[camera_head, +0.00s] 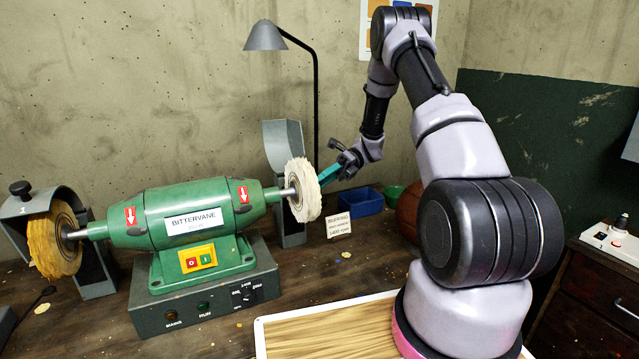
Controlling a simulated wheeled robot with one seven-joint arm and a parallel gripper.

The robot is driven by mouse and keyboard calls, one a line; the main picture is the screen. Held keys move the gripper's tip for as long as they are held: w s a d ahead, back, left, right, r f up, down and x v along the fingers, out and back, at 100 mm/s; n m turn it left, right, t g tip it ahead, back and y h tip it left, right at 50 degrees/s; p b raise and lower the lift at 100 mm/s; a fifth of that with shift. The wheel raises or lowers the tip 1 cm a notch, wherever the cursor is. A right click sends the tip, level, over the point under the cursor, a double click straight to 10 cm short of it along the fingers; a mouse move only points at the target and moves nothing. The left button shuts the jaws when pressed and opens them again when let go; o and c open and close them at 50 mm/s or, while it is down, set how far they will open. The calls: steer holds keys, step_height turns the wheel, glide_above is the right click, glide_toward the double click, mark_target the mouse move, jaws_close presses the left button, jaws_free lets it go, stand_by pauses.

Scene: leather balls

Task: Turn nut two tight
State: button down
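A green bench grinder (190,220) marked BITTERVANE stands on the workbench with a wheel on each end. The white buffing wheel (303,190) is on its right shaft, the yellow buffing wheel (54,240) on its left. My gripper (343,165) is just right of the white wheel, with a teal bar-shaped tool (332,173) in it. The tool's far end points at the wheel's outer side. The fingers are small and dark, and their grip is hard to see. No nut shows clearly; the outer side of the white wheel faces away, so contact there cannot be told.
A small sign (339,225), a blue bin (360,201), a green bowl (393,195) and a brown ball (409,212) lie to the right. A wood-bottomed tray (318,335) is in front.

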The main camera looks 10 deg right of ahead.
steer(key=c, duration=0.6)
jaws_free()
steer(key=v, duration=1.1)
steer(key=shift+a+r, duration=0.1)
steer(key=s+a+r+n+t+h, duration=0.2)
steer(key=s+r+n+h, duration=0.3)
steer(key=r, duration=0.4)
steer(key=s+a+r+n+t+h, duration=0.2)
steer(key=s+r+n+t+h, duration=0.1)
steer(key=s+r+n, duration=0.4)
steer(key=s+r+n+t+h, duration=0.1)
steer(key=s+r+n+t, duration=0.1)
steer(key=s, duration=0.3)
steer(key=s+r+n+t+h, duration=0.1)
steer(key=s+r+n+t, duration=0.2)
steer(key=s+t, duration=0.2)
steer(key=s+r+n+t+h, duration=0.1)
steer(key=s+r+n+t, duration=0.2)
steer(key=s, duration=0.2)
steer(key=shift+a+r+h, duration=0.1)
steer(key=shift+r+h, duration=0.2)
steer(key=shift+r, duration=0.05)
